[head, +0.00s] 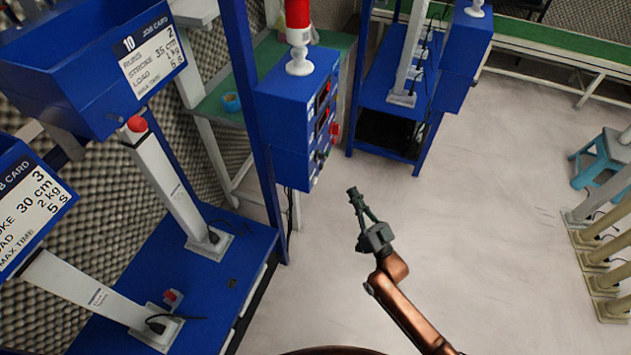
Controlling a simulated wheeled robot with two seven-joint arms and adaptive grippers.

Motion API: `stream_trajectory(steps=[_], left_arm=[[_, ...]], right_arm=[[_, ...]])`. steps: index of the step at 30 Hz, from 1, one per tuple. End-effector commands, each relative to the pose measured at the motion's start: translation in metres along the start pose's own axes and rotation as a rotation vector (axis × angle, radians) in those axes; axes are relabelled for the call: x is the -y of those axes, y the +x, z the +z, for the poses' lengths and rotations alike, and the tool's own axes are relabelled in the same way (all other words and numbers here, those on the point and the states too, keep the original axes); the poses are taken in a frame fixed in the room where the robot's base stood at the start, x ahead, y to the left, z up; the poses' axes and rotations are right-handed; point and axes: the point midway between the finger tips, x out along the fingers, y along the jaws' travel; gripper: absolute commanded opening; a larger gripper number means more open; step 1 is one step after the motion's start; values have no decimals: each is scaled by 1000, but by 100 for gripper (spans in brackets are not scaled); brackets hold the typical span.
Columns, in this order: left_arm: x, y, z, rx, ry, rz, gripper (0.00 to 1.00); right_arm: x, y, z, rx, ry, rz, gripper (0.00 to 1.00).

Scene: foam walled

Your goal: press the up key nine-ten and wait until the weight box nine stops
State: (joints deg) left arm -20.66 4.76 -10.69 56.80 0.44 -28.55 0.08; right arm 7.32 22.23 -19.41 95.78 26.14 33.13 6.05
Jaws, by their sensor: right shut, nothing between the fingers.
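A blue control box (295,110) with red lit displays (323,97) and small keys (320,157) is mounted on a blue frame in the upper middle. Its key labels are too small to read. My right gripper (354,192) is shut and empty, in the air over the floor, below and to the right of the control box and apart from it. A blue box (70,65) at the upper left has a job card numbered 10. Another blue box (25,215) at the left edge has a job card whose station number is cut off. My left gripper is out of view.
White columns (170,185) stand on a blue base (225,265) at left. A second blue rig (400,75) is behind. A blue stool (600,155) and pale posts (595,270) stand at right. The grey floor (490,200) between is clear.

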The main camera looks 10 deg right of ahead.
Motion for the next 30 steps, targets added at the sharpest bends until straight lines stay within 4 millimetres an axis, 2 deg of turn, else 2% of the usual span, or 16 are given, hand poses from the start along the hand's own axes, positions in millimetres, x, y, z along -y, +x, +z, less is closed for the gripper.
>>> stream_trajectory(steps=[7, 18, 24, 30], left_arm=[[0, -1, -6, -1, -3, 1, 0], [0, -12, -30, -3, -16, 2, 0], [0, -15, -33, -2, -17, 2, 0], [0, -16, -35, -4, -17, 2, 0]], right_arm=[[6, 8, 9, 2, 0, 1, 0], [32, 43, 35, 2, 2, 1, 0], [41, 56, 43, 2, -1, 1, 0], [44, 61, 46, 2, -2, 1, 0]])
